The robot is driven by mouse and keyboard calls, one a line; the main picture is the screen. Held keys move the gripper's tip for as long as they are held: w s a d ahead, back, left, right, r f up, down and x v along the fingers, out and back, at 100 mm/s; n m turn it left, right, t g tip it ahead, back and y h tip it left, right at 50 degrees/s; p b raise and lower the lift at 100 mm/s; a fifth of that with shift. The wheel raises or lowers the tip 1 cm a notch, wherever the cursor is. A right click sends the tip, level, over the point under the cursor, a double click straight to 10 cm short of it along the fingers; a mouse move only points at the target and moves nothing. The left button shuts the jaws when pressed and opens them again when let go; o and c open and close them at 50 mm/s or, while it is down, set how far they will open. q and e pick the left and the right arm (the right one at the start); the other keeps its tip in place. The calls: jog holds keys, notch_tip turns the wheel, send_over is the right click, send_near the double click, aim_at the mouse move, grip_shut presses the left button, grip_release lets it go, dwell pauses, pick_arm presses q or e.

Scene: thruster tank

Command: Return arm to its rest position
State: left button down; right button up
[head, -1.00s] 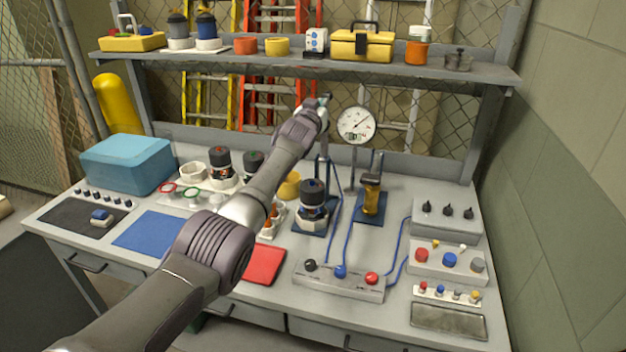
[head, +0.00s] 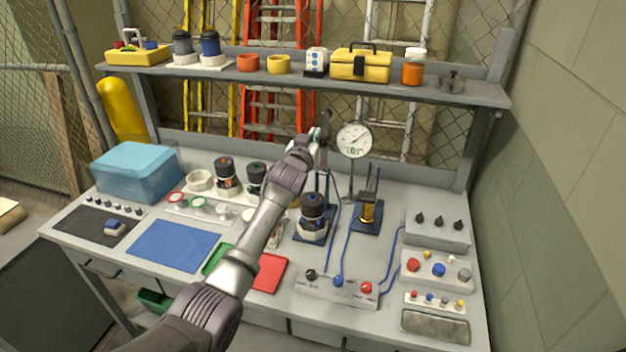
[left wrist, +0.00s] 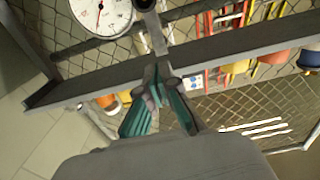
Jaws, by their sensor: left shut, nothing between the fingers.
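My left arm comes in from the lower left of the head view and reaches over the workbench (head: 390,325). My left gripper (head: 322,130) is raised near the back of the bench, just left of the round dial gauge (head: 354,140). In the left wrist view the gripper (left wrist: 158,88) shows its teal-sided fingers together, with nothing between them. The gauge also shows at the top of that view (left wrist: 100,16). My right gripper is in neither view.
A shelf (head: 300,77) with a yellow toolbox (head: 360,66) runs behind the gripper. Below stand a black-capped thruster (head: 313,215) on a blue pad, a brass part (head: 368,210) and a three-knob control box (head: 338,287). A blue bin (head: 137,172) stands at the left. A wall (head: 560,170) bounds the right.

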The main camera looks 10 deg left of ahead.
pick_arm(q)
jog(key=shift+f, duration=0.15)
jog(key=s+a+f+g+y, duration=0.15)
jog(key=s+f+g, duration=0.65)
jog(key=s+f, duration=1.65)
jog(key=s+m+g+h, duration=0.15)
jog(key=s+g, duration=0.45)
jog(key=s, duration=2.6)
notch_tip(320, 180, down, 26)
jog(key=g+b, duration=0.2)
jog(key=b, duration=0.2)
jog(key=s+a+f+b, duration=0.1)
jog(key=s+f, duration=0.8)
jog(key=f, duration=0.2)
jog(key=s+a+f+g+b, duration=0.1)
jog(key=s+f+b, duration=0.1)
jog(key=s+f, duration=0.7)
notch_tip(320, 180, down, 3)
jog(key=shift+s+a+r+y, duration=0.15)
jog(key=shift+a+r+y, duration=0.05)
jog(key=shift+a+y, duration=0.1)
